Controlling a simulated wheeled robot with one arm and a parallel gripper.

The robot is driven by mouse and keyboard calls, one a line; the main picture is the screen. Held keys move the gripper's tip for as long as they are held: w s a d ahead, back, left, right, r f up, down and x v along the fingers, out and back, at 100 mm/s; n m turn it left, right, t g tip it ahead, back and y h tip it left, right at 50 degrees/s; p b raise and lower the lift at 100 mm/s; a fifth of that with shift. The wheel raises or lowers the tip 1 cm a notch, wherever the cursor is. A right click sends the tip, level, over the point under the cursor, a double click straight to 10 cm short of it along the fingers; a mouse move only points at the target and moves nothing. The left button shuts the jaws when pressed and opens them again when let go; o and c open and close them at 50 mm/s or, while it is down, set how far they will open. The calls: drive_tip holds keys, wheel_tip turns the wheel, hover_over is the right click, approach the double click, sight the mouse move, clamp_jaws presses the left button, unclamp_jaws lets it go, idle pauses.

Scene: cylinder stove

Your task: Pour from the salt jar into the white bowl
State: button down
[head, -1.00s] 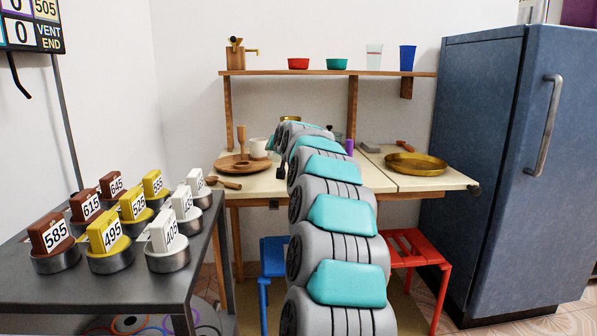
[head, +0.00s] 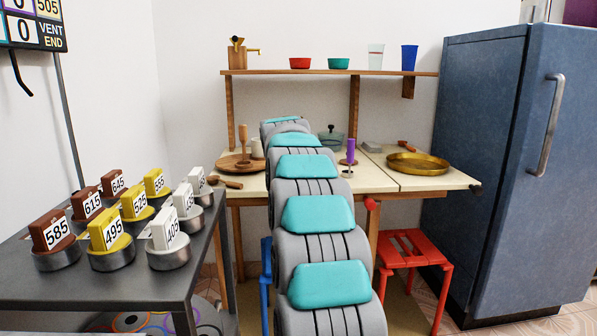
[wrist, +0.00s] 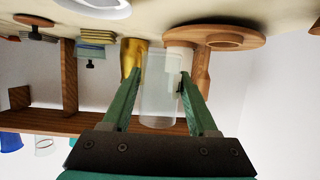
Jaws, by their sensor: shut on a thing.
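My gripper (wrist: 160,98) shows in the wrist view, its green fingers shut on the sides of a clear, whitish cylinder, the salt jar (wrist: 158,88). The jar lies roughly along the picture's vertical; its contents are not clear. This view shows the room upside down, with the tabletop above and the shelf below. A white round rim, which looks like the white bowl (wrist: 95,4), is cut off at the top edge, apart from the jar. In the head view my arm hides the gripper, the jar and the bowl.
A wooden board (head: 230,164) with an upright wooden handle stands left of my arm. A green pot (head: 331,138), a purple-handled tool (head: 350,153) and a brass pan (head: 417,164) stand to the right. A shelf (head: 320,73) spans the back; a blue fridge (head: 480,150) stands right.

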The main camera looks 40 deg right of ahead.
drive_tip(key=shift+r, duration=0.1)
drive_tip(key=shift+r+p, duration=0.95)
drive_tip(key=shift+r, duration=0.95)
